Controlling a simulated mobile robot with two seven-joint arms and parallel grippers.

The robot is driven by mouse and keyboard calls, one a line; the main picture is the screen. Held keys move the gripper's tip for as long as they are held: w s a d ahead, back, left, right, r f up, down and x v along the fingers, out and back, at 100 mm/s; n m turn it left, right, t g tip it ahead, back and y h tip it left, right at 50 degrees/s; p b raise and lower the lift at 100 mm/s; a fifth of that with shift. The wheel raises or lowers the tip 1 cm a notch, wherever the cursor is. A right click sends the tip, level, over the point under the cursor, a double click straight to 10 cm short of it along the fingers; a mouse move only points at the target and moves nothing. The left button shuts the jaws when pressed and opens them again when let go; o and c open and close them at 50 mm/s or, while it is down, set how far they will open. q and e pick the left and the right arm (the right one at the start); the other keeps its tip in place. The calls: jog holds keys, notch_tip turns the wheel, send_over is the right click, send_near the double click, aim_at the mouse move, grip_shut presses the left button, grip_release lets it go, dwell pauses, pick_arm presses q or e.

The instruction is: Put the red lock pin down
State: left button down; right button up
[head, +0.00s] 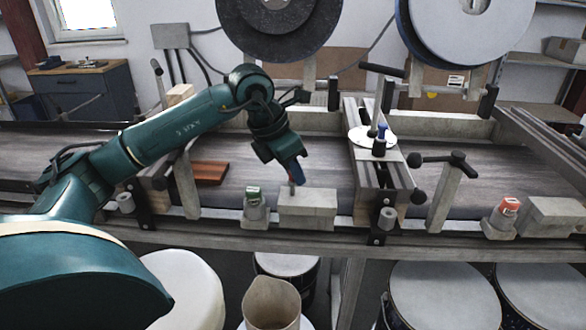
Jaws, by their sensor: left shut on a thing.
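My left gripper (294,176) reaches in over the conveyor's near side and points down. It is shut on a small, thin pin whose grey tip shows just above a pale grey block (312,208); a little red shows between the fingers. I take this for the red lock pin, most of which the fingers hide. I cannot tell whether its tip touches the block. My right gripper is not in view.
A green button box (254,207) stands just left of the block, and a red one (503,215) stands far right. A reddish-brown board (210,172) lies on the belt (270,165). A crossing rail assembly (372,172) stands to the right, with a blue-topped knob (381,139).

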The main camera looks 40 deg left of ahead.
pick_arm(q)
jog(key=shift+f, duration=0.1)
jog(key=c, duration=1.3)
grip_release()
